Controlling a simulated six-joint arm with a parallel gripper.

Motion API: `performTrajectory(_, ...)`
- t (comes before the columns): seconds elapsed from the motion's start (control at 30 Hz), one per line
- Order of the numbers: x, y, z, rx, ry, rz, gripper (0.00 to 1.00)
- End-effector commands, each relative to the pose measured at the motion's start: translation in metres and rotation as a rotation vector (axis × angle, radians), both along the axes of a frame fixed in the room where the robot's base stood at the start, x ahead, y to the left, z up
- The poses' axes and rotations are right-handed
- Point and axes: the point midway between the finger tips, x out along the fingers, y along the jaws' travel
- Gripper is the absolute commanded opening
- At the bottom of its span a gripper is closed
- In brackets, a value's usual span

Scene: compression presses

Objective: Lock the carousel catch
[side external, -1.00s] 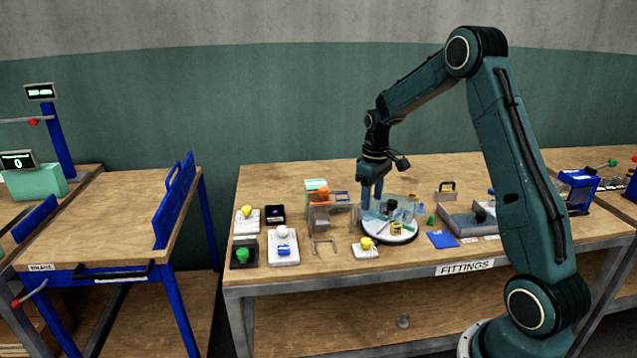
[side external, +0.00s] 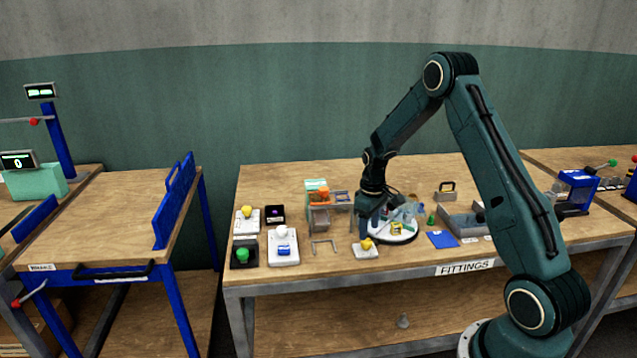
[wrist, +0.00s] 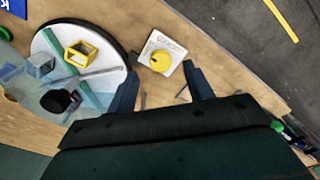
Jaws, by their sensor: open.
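The carousel (side external: 400,238) is a round white turntable with a dark rim on the wooden bench; it also shows at the left of the wrist view (wrist: 105,85). Beside it sits a white plate with a yellow knob (side external: 366,244), which looks like the catch; in the wrist view the yellow knob (wrist: 160,61) has a raised grip bar, and its label is too small to read. My gripper (side external: 370,232) is open and empty, pointing down just above the knob. In the wrist view the knob lies beyond and between my two fingertips (wrist: 160,78). Whether a finger touches it cannot be told.
On the carousel stand a yellow open block (wrist: 82,54), clear pieces and a dark cylinder. Left of the knob are a metal bracket (side external: 323,246) and plates with white, yellow and green knobs. A grey tray (side external: 462,222) and a blue card (side external: 442,239) lie right.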

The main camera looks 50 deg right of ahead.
Motion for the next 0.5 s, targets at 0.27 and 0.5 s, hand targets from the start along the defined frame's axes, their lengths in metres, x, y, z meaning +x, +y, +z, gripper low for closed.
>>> performTrajectory(0.27, 0.000, 0.000, -0.033, 0.001, 0.002, 0.000, 0.52)
performTrajectory(0.5, 0.000, 0.000, -0.043, 0.000, 0.000, 0.000, 0.52)
